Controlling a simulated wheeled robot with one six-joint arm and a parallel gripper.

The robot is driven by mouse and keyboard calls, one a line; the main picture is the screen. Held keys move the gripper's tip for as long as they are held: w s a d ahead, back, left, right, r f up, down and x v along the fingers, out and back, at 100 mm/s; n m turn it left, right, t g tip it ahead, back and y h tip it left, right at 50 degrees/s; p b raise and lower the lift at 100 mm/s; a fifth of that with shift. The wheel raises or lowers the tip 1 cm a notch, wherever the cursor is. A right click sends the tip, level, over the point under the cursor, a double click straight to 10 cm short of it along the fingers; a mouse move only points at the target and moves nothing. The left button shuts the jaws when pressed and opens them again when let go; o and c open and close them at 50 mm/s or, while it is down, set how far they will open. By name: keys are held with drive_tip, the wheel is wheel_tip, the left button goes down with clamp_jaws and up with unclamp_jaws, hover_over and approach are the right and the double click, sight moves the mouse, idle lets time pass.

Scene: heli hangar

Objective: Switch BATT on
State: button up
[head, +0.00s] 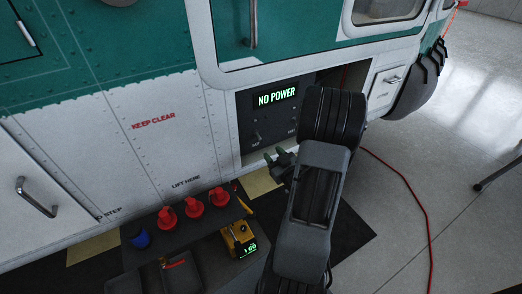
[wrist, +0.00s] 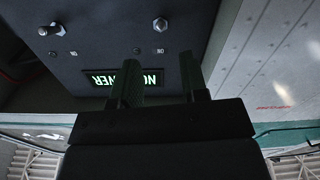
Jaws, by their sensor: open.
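A dark panel (head: 247,121) sits in a recess in the helicopter's side, with a lit display (head: 277,96) reading NO POWER. A small toggle switch (head: 257,137) shows below the display. The wrist view shows the panel upside down, with a silver toggle (wrist: 50,29) at left and a second toggle (wrist: 160,24) near the middle. The small labels are too blurred to tell which is BATT. My gripper (head: 280,155) is open and empty, low in front of the panel. In the wrist view its fingers (wrist: 157,68) stand apart, partly covering the display. No contact with a switch is visible.
A dark tray (head: 190,237) below holds several red knobbed pieces (head: 193,197), a blue one (head: 139,237) and a yellow device (head: 238,238). A red cable (head: 425,205) runs over the floor at right. A white compartment door (head: 389,83) stands right of the recess.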

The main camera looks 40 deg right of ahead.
sight(260, 139)
drive_tip(key=w+b, duration=0.1)
drive_tip(key=w, duration=0.1)
drive_tip(key=w+b, duration=0.1)
drive_tip(key=w, duration=0.1)
drive_tip(key=w+b, duration=0.1)
drive_tip(key=w, duration=0.1)
drive_tip(key=shift+w+d, duration=0.25)
drive_tip(key=shift+d, duration=0.1)
drive_tip(key=shift+w+d, duration=0.15)
drive_tip(key=shift+w, duration=0.85)
clamp_jaws()
